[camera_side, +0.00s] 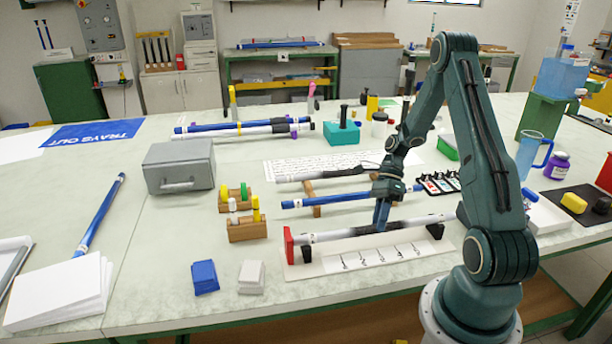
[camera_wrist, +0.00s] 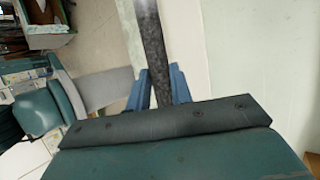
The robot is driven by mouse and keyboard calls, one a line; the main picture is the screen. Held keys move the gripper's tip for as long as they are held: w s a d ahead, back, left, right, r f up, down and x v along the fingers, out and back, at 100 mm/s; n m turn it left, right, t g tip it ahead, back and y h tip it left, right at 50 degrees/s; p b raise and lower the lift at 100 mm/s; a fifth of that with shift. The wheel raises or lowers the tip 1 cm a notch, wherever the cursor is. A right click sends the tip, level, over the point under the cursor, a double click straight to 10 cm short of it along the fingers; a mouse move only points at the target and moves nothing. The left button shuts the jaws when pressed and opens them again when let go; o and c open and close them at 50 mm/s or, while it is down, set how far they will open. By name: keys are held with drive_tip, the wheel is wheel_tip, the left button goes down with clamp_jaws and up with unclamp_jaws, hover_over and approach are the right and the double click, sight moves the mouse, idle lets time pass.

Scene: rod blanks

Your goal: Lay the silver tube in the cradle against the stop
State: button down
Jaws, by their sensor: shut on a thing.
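In the wrist view a dark speckled length of tube (camera_wrist: 154,50) runs between the blue fingers (camera_wrist: 160,88).
Behind the cradle, a blue tube (camera_side: 345,199) and another pale tube (camera_side: 325,174) lie on wooden supports (camera_side: 313,196). A wooden peg block (camera_side: 247,230), a blue block (camera_side: 205,276) and a grey block (camera_side: 251,276) stand to the left. A grey metal box (camera_side: 179,166) sits farther left.

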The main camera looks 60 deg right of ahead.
drive_tip(key=shift+w+a, duration=0.1)
drive_tip(key=c, duration=1.2)
unclamp_jaws()
drive_tip(key=shift+o, duration=0.2)
drive_tip(key=shift+r, duration=0.1)
drive_tip(key=v, duration=1.3)
drive_tip(key=shift+r, duration=0.15)
drive_tip(key=shift+d, duration=0.25)
drive_tip(key=shift+r, duration=0.1)
